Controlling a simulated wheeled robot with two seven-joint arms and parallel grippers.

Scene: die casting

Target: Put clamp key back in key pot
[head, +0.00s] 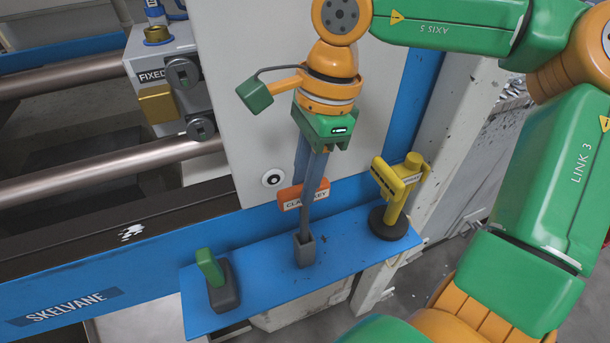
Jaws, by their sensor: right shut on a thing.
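The clamp key (291,199) has an orange labelled handle and a thin grey shaft pointing down. My right gripper (307,190) comes from above, shut on the key at its handle; the fingers cover part of the handle. The key pot (305,254) is a small grey square holder on the blue shelf, directly below the key. The shaft's lower end meets the pot's opening; how deep it reaches inside is hidden. The key stands nearly upright, slightly tilted. My left gripper is not in view.
The blue shelf (262,283) also carries a green-handled tool in a dark holder (224,292) at left and a yellow tool (397,190) on a round dark base at right. A white machine panel (245,110) stands close behind. Bare shelf lies either side of the pot.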

